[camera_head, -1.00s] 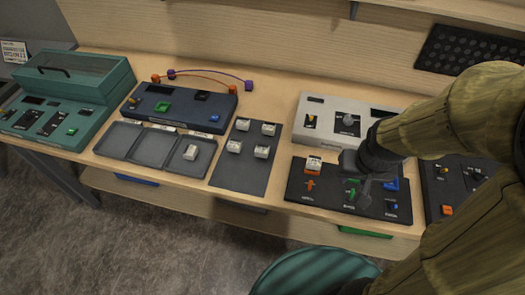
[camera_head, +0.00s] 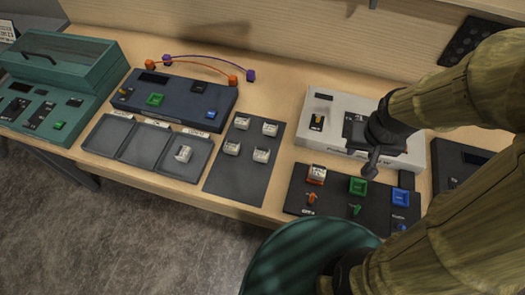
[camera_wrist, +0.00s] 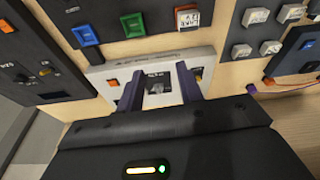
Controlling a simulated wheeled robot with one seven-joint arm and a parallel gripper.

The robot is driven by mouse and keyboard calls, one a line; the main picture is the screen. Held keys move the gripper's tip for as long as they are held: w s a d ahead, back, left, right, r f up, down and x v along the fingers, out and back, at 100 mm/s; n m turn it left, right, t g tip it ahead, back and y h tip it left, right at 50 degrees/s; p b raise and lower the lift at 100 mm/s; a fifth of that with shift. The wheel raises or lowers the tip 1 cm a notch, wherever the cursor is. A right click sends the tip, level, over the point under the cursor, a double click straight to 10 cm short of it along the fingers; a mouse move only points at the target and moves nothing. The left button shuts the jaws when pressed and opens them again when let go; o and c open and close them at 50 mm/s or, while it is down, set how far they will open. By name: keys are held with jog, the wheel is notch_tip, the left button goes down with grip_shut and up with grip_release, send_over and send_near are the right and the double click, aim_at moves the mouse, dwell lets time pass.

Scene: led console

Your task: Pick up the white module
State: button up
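Several white modules (camera_head: 242,122) stand on a dark pad (camera_head: 224,183) in the middle of the bench. Another white module (camera_head: 183,153) lies in the right compartment of a grey tray (camera_head: 108,168). A white-topped module (camera_head: 317,173) sits at the orange position of the black switch panel (camera_head: 335,204); it also shows at the top of the wrist view (camera_wrist: 187,17). My gripper (camera_head: 371,168) is in front of the white console (camera_head: 335,138), behind the black panel. In the wrist view its two fingers (camera_wrist: 160,80) are apart with nothing held between them.
Green (camera_head: 358,186) and blue (camera_head: 400,196) squares are on the black panel. A dark blue console (camera_head: 185,97) with orange and purple cables stands behind the tray. A teal lidded case (camera_head: 70,65) is at far left. A teal round shape (camera_head: 300,262) is in front.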

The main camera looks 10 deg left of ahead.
jog(key=shift+o, duration=0.4)
jog(key=shift+s, duration=0.1)
jog(key=o, duration=0.4)
jog(key=shift+o, duration=1.2)
jog(key=shift+w+a, duration=0.3)
jog(key=m+g+b, duration=0.1)
jog(key=g+b, duration=0.1)
jog(key=g, duration=0.1)
send_over(261, 153)
notch_tip(261, 153, down, 5)
jog(key=shift+f, duration=0.2)
notch_tip(261, 153, down, 12)
jog(key=shift+f+p, duration=0.1)
jog(key=shift+p, duration=0.75)
